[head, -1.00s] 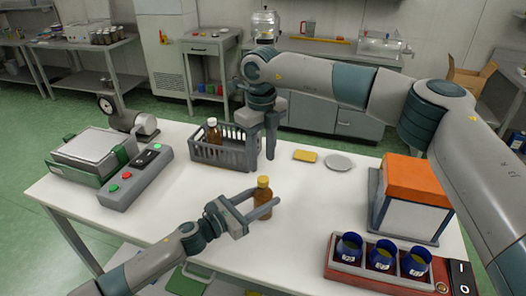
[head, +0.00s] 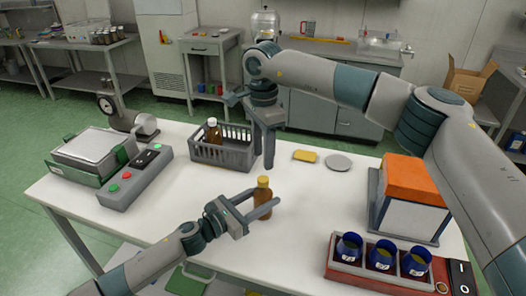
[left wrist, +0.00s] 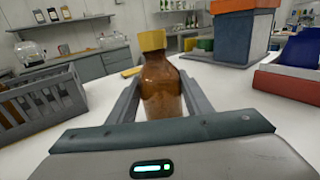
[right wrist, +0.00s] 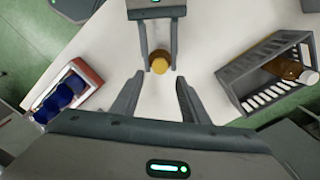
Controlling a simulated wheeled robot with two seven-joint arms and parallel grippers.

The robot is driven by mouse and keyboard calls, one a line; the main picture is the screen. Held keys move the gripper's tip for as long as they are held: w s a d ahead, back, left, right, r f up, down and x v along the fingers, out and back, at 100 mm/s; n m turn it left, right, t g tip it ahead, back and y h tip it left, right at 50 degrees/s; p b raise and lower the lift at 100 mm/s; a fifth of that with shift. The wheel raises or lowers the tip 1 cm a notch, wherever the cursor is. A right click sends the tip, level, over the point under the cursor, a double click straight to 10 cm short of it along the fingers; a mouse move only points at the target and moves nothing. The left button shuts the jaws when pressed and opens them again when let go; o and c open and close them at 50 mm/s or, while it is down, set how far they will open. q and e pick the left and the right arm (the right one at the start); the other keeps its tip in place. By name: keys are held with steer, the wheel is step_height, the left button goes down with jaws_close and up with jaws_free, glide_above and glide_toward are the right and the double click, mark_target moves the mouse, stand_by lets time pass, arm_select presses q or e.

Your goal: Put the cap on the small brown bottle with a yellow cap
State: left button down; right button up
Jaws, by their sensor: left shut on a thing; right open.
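The small brown bottle (head: 263,207) stands upright between the fingers of my left gripper (head: 264,199), which is shut on its body. Its yellow cap (head: 263,181) sits on top of the neck; I cannot tell how tight it is. The left wrist view shows the bottle (left wrist: 161,90) and the cap (left wrist: 152,40) close up. My right gripper (head: 262,150) is open and empty, pointing down behind the bottle near the grey crate. In the right wrist view its fingers (right wrist: 157,95) are apart, and the yellow cap (right wrist: 160,65) shows beyond them.
The grey crate (head: 222,155) holds a brown bottle with a white cap (head: 213,133). A yellow sponge-like block (head: 305,156) and a grey disc (head: 338,162) lie right of it.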

mark_target(263, 179)
steer(key=shift+f, duration=0.1)
stand_by(0.4)
steer(key=shift+f, duration=3.9)
jaws_close()
steer(key=m, duration=0.6)
steer(key=shift+m, duration=0.4)
steer(key=m, duration=0.8)
steer(key=shift+o, duration=0.7)
jaws_free()
